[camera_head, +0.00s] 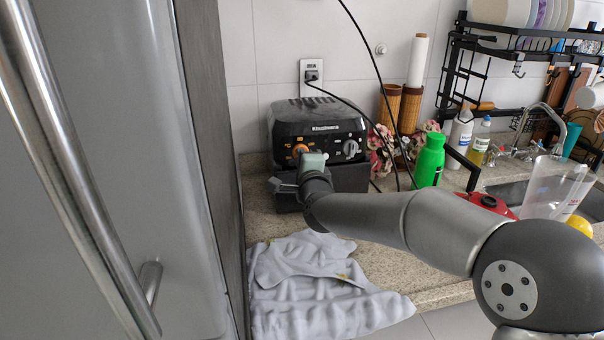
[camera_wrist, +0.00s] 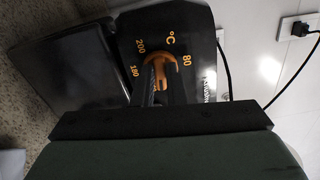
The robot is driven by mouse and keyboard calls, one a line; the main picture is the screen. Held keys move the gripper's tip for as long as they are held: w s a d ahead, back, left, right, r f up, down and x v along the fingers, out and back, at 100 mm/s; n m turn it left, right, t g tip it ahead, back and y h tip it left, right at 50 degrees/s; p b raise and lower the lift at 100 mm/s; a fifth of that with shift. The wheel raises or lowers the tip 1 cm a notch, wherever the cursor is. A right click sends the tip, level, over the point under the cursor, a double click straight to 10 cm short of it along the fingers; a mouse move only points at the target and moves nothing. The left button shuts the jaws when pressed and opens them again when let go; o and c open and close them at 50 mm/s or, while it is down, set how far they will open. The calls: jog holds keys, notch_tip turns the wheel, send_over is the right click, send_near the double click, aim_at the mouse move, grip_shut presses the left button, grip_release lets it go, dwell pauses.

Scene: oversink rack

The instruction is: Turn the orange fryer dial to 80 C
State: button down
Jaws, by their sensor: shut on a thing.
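The black fryer (camera_head: 318,128) stands on the counter against the tiled wall. Its orange dial (camera_head: 299,149) is on the left of the front panel, partly behind my gripper (camera_head: 290,172). In the wrist view the orange dial (camera_wrist: 160,68) sits between the printed marks 80, 200 and 180. My gripper (camera_wrist: 155,92) is at the dial, with its fingers shut on it. The wrist housing covers the lower part of that view. The dial's pointer is hidden by the fingers, so its setting cannot be read.
A second, pale dial (camera_head: 350,148) is on the fryer's right. A green bottle (camera_head: 429,160) and flowers (camera_head: 380,150) stand to its right. A grey cloth (camera_head: 310,285) lies on the counter in front. A tall steel fridge (camera_head: 120,170) bounds the left side.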

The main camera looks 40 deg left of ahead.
jog(key=shift+w+d+f+n+b, duration=0.15)
jog(key=shift+n+b, duration=2.05)
jog(key=shift+n, duration=2.65)
jog(key=shift+f+n+b, duration=0.1)
jog(key=shift+n+b, duration=2.05)
jog(key=shift+n, duration=2.7)
jog(key=c, duration=1.5)
grip_release()
jog(key=shift+o, duration=0.2)
jog(key=shift+d, duration=0.1)
